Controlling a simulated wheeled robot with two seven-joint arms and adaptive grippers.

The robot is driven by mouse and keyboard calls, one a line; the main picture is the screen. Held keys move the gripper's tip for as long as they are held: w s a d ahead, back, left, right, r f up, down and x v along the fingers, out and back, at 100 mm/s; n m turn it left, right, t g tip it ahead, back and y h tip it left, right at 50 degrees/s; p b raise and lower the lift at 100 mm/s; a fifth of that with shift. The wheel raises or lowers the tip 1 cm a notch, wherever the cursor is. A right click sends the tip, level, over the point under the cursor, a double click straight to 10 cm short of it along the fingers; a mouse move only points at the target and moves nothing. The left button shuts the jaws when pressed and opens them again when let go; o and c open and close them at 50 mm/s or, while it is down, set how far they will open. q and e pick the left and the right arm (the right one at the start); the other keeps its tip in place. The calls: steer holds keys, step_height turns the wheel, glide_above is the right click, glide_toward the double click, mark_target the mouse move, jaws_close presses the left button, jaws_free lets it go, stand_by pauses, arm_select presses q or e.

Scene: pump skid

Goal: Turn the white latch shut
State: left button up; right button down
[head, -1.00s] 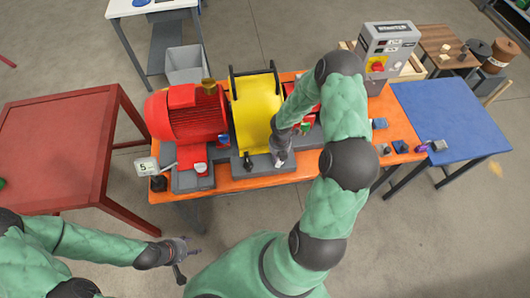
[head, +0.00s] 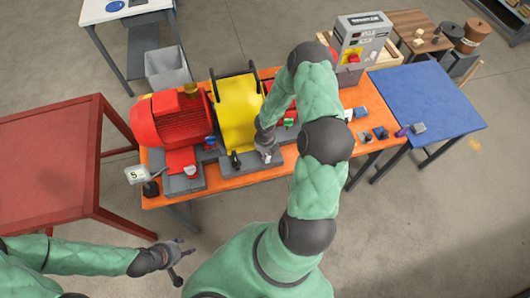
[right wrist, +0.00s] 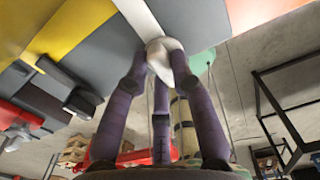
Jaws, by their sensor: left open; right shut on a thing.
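The white latch (right wrist: 163,55) is in the right wrist view, on the grey face beside the yellow guard. The purple fingers of my right gripper (right wrist: 160,68) are shut on it. In the head view my right gripper (head: 267,153) is at the front of the grey plinth, below the yellow guard (head: 238,108), and the latch is mostly hidden by the fingers. My left gripper (head: 180,256) is open and empty, low in front of the bench, away from the latch.
A black handle (head: 235,160) stands left of my right gripper and also shows in the right wrist view (right wrist: 68,85). A red motor (head: 172,118) is left of the guard. A grey control box (head: 361,42) and a blue table (head: 425,95) are to the right.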

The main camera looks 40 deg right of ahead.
steer(key=c, duration=1)
jaws_free()
steer(key=shift+c, duration=0.2)
steer(key=shift+r, duration=0.1)
step_height(320, 180, up, 12)
